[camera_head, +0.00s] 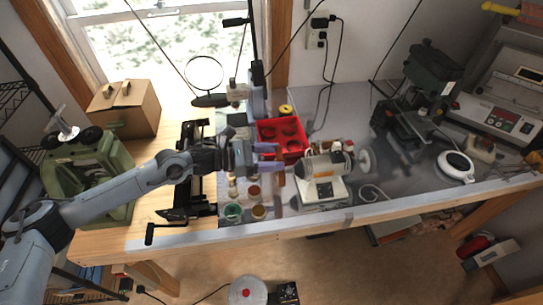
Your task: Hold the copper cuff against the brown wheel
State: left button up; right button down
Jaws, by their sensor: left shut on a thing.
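The polishing machine (322,172) is white and beige and stands near the front middle of the bench. It has a pale wheel (366,160) on its right end. A brown wheel (300,169) shows small at its left end. My left gripper (277,158) reaches in from the left with purple-grey fingers, just left of the brown wheel. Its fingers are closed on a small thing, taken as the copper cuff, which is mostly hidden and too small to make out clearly. I cannot tell if it touches the wheel.
A red tray (292,152) stands just behind the fingers. Small jars (233,211) stand near the front edge, below the gripper. A dark metal tool (182,212) and a green machine (88,172) are at the left.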

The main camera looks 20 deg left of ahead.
jog(key=shift+a+f+b, duration=0.1)
jog(key=shift+f+b, duration=0.35)
dwell(0.7)
jog(key=shift+f, duration=0.15)
jog(key=shift+s+f+b, duration=0.1)
jog(key=shift+f+b, duration=0.1)
jog(key=shift+b, duration=0.15)
jog(key=shift+d+f, duration=0.1)
jog(key=shift+d, duration=0.1)
jog(key=shift+a, duration=0.2)
dwell(0.4)
jog(key=shift+d+f+b, duration=0.15)
jog(key=shift+f+b, duration=0.95)
jog(key=shift+b, duration=0.1)
dwell(1.1)
